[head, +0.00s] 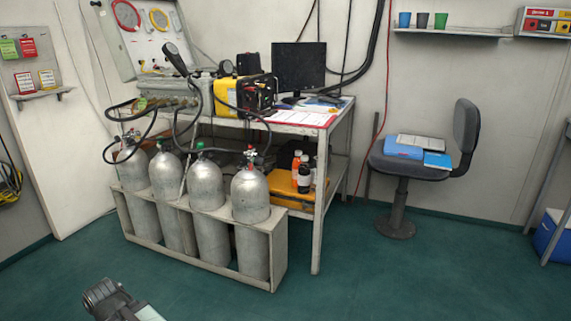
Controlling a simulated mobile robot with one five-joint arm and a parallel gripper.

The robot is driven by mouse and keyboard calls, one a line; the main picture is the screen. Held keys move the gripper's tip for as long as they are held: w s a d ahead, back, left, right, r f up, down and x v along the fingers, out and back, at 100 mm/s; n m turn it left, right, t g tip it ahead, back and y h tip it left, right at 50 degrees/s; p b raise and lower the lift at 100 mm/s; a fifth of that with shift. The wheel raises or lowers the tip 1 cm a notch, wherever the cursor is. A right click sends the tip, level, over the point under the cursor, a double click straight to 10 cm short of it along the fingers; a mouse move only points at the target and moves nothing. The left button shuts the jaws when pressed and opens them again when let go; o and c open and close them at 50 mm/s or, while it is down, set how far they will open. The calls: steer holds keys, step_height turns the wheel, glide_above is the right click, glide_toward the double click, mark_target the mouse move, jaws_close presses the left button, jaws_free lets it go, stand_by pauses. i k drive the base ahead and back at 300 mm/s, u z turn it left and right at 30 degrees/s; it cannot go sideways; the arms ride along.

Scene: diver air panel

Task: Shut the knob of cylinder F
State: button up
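Several grey gas cylinders stand upright in a low pale rack (207,218) in front of the workbench. I cannot read any letter on them, so I cannot tell which is cylinder F. The rightmost cylinder (250,198) has a red-topped valve (250,157). The cylinder to its left (205,188) has a green knob (200,145).
The workbench (337,140) behind the rack holds a yellow device (233,94), a monitor (299,67) and papers. Black hoses (187,68) hang over the cylinders. A chair (410,160) stands at right. The green floor (380,280) before the rack is clear.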

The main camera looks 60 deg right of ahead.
mark_target(258, 162)
steer(key=z, duration=1.6)
steer(key=i, duration=1)
steer(key=u, duration=0.6)
steer(key=k, duration=1.25)
steer(key=z, duration=0.4)
steer(key=i, duration=1.05)
steer(key=u, duration=0.05)
